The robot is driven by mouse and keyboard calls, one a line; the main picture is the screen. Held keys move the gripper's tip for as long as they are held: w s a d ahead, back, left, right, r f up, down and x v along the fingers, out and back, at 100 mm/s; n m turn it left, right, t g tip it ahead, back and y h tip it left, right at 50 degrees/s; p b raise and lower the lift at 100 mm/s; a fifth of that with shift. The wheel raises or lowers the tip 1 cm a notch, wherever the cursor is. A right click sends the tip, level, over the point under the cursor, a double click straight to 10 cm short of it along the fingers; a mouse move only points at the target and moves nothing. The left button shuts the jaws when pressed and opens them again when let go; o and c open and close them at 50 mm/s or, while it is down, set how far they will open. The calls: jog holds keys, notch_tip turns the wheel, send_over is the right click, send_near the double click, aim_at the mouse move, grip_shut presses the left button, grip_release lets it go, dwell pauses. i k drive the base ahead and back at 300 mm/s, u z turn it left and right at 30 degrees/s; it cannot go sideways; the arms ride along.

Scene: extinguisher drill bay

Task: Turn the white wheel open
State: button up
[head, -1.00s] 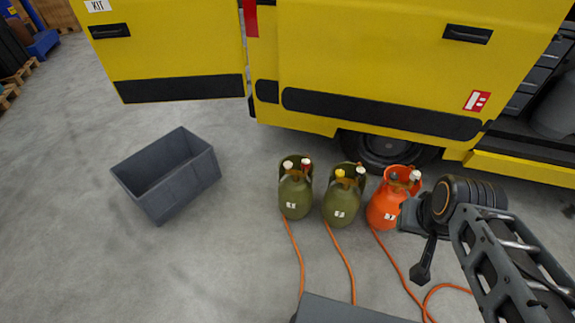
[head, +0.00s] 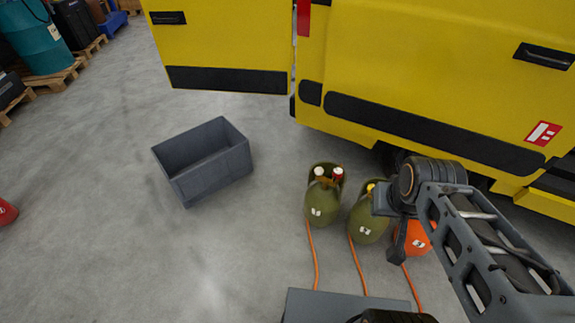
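The left green cylinder (head: 323,205) stands upright on the floor, with a white wheel (head: 319,171) and a red wheel (head: 338,173) on top. The middle green cylinder (head: 366,222) shows a yellow wheel (head: 371,187); my arm covers part of its top. The orange cylinder (head: 416,240) is mostly hidden behind my arm, its top out of sight. The dark end part of my arm, seemingly my gripper (head: 397,245), appears in front of the middle and orange cylinders, right of the left cylinder's white wheel. Its fingers cannot be made out clearly.
A grey open bin (head: 205,165) stands left of the cylinders. The yellow van (head: 400,70) rises behind them, its door (head: 220,45) swung out left. Orange hoses (head: 357,265) run forward over the floor. Bare floor lies at left, with a red object (head: 6,212) at the edge.

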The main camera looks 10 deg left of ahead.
aim_at(319, 171)
jog(key=u, duration=0.6)
jog(key=i, duration=1.5)
jog(key=z, duration=0.3)
